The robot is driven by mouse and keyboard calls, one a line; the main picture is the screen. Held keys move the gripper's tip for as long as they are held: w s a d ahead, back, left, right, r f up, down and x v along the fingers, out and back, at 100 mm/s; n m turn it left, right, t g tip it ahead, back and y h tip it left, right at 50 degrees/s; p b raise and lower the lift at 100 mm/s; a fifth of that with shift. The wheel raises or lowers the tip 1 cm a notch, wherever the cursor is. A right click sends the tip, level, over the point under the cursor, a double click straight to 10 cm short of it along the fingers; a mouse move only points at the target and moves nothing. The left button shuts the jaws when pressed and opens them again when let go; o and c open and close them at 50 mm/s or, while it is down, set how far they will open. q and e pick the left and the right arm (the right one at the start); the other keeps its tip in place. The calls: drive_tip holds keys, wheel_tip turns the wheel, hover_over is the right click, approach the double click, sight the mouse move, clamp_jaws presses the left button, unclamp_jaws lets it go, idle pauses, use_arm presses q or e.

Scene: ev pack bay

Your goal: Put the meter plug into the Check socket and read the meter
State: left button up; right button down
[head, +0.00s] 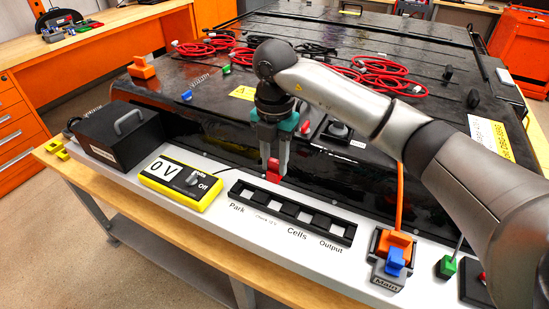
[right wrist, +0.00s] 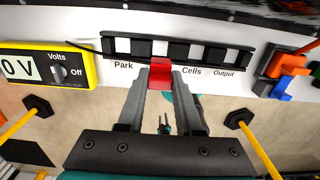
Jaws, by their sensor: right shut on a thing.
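My right gripper (head: 274,172) is shut on the red meter plug (head: 273,167). In the right wrist view the plug (right wrist: 160,70) sits between the fingertips. The black socket strip (head: 289,210) has places labelled Park, Check 12 V, Cells and Output. In the head view the plug appears just beyond the strip; in the wrist view it covers the area between the Park and Cells labels. It looks held above the strip, with its exact height unclear. The yellow meter (head: 181,181) displays 0 V, its knob near Off. My left gripper is not in view.
A black box with a handle (head: 119,136) stands left of the meter. An orange and blue Main connector (head: 394,254) is at right of the strip. Red cables (head: 379,77) lie on the black pack behind. An orange lead (head: 400,198) runs up beside my right arm.

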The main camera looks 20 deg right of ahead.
drive_tip(key=shift+f+b, duration=2.25)
drive_tip(key=shift+f, duration=1.45)
drive_tip(key=shift+f+b, duration=0.5)
drive_tip(key=shift+f, duration=0.7)
drive_tip(key=c, duration=0.5)
unclamp_jaws()
drive_tip(key=shift+r, duration=0.1)
wheel_tip(320, 180, up, 15)
drive_tip(key=p, duration=0.2)
hover_over(275, 161)
drive_tip(key=shift+w, duration=0.1)
